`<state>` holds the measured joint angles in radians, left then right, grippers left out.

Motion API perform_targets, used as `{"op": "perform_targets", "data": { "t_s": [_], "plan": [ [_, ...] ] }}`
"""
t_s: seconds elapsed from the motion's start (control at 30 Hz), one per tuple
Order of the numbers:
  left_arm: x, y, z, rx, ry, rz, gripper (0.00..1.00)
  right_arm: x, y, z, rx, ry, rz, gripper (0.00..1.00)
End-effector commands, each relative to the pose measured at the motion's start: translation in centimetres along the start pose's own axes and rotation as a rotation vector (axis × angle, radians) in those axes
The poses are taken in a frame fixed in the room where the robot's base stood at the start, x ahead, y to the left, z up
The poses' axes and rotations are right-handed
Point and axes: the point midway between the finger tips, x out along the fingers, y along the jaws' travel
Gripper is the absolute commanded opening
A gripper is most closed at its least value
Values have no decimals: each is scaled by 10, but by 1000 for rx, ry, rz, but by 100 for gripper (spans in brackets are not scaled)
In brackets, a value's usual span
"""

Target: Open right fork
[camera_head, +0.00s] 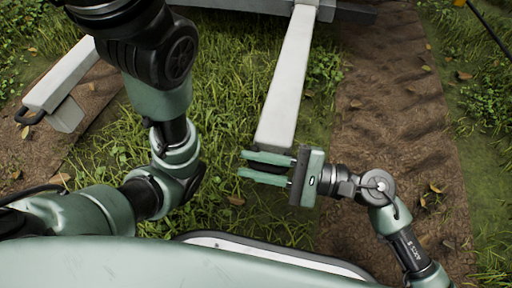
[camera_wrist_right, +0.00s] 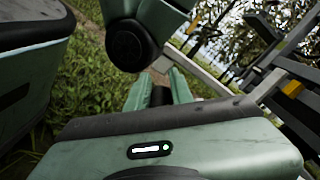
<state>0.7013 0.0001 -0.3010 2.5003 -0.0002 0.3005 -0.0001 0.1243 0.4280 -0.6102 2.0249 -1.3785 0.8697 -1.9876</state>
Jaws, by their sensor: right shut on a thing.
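The right fork (camera_head: 289,80) is a long pale beam running from the frame at the top of the head view down to the middle. A dark handle (camera_head: 270,158) is at its near end. My right gripper (camera_head: 245,164) comes in from the right, with its two green fingers shut on this handle. In the right wrist view the green fingers (camera_wrist_right: 159,92) show with a dark piece between them.
Grass (camera_head: 228,105) fills the space between the forks. A bare soil track (camera_head: 389,90) lies right of the right fork. Trees (camera_wrist_right: 250,35) and dark posts stand at upper right in the wrist view.

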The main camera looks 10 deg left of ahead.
Motion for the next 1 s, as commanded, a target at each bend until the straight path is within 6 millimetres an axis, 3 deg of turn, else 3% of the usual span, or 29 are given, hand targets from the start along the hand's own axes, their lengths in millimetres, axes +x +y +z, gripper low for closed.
{"op": "perform_targets", "data": {
  "t_s": [0.1, 0.5, 0.53, 0.57, 1.0],
  "plan": [
    [-2, 0, -1, 0, 0, 0, 36, -2, 0, -10, 2, 14, -14, 0],
    [-2, 0, 0, 1, -1, 0, 36, -2, -1, -11, -2, 15, -16, 0],
    [-2, 0, 0, 1, -1, 0, 36, -2, -1, -11, -2, 15, -16, 30],
    [-2, 0, 0, 1, -1, 0, 36, -2, -1, -11, -2, 14, -15, 38],
    [1, -1, 1, 1, -2, 0, 36, -6, 1, -7, -1, 7, -11, 38]
  ]
}}
